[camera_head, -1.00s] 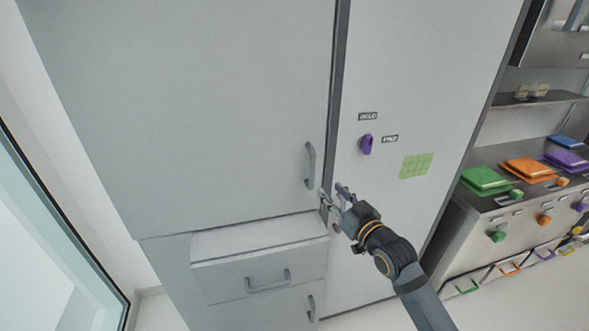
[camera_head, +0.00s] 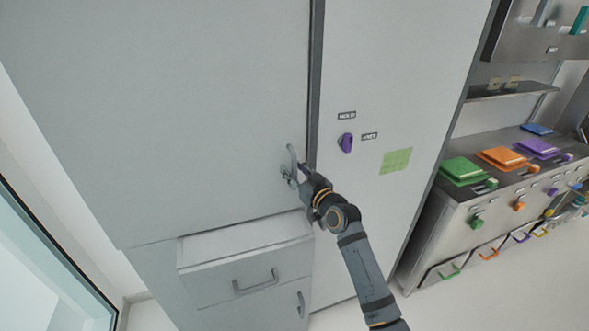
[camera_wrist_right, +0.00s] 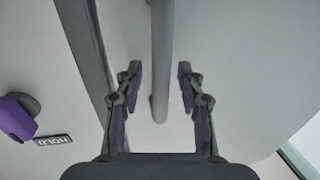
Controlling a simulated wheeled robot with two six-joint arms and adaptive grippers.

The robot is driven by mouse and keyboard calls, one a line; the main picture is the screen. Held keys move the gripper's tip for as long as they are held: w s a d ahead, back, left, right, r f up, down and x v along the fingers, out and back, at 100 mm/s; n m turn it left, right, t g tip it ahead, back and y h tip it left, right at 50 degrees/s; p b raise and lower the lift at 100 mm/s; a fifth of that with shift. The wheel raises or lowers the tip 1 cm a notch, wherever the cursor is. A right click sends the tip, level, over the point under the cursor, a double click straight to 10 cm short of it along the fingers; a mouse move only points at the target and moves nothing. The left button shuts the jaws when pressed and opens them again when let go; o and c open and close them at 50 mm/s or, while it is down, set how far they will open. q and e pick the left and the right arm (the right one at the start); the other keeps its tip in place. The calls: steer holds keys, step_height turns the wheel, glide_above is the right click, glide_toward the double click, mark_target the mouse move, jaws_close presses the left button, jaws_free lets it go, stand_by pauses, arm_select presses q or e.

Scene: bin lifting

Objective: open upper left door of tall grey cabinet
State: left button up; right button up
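The tall grey cabinet's upper left door (camera_head: 170,100) looks shut, with a vertical bar handle (camera_head: 292,161) near its lower right edge. My right gripper (camera_head: 290,174) is at this handle. In the right wrist view the handle (camera_wrist_right: 161,60) runs between the two open fingers of the gripper (camera_wrist_right: 157,85), with a gap on both sides. The handle's end lies between the fingers. My left gripper is not in view.
A drawer (camera_head: 250,275) below the door stands slightly out. A purple knob (camera_head: 346,143) and green note (camera_head: 396,160) are on the right panel. A counter with coloured lids (camera_head: 463,170) stands at the right.

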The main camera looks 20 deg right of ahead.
steer(key=shift+a, duration=0.1)
steer(key=shift+c, duration=0.2)
jaws_close()
stand_by(0.5)
